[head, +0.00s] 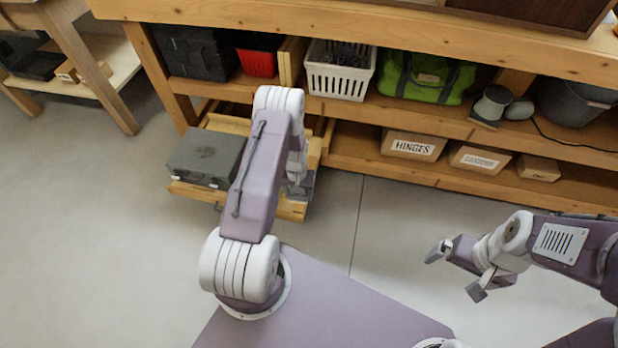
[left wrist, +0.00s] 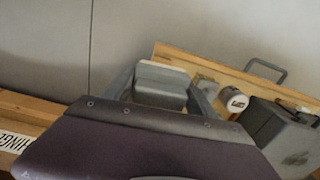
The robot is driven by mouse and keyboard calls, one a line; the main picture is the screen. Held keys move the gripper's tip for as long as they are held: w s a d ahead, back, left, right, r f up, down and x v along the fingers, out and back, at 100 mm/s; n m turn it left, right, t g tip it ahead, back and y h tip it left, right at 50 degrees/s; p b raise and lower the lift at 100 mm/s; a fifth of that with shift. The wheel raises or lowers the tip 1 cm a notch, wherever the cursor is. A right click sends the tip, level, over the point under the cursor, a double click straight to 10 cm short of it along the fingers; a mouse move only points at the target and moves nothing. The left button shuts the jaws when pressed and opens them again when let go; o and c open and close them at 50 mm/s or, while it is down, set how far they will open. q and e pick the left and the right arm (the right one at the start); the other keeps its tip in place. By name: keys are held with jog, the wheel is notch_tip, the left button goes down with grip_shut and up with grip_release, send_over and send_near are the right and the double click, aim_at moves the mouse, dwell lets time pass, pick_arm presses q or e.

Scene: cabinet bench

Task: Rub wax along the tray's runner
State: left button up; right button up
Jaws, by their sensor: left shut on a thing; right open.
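The wooden tray (head: 292,211) is pulled out from the lower shelf of the bench; its front board also shows in the left wrist view (left wrist: 222,72). My left gripper (head: 300,188) is at the tray's right side, partly hidden by my arm in the head view. In the left wrist view, it (left wrist: 165,98) is shut on a pale grey block (left wrist: 160,80), which looks like the wax. I cannot tell whether the block touches the runner, as the runner is not clearly visible. My right gripper (head: 459,268) is open and empty above the floor.
A grey toolbox (head: 206,156) sits on the tray's left part. Cardboard boxes (head: 413,146) sit on the lower shelf to the right. The floor (head: 400,215) in front is clear.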

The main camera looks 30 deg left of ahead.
pick_arm(q)
jog(key=shift+s+a+f, duration=0.1)
jog(key=shift+a+f, duration=0.1)
jog(key=shift+f, duration=0.2)
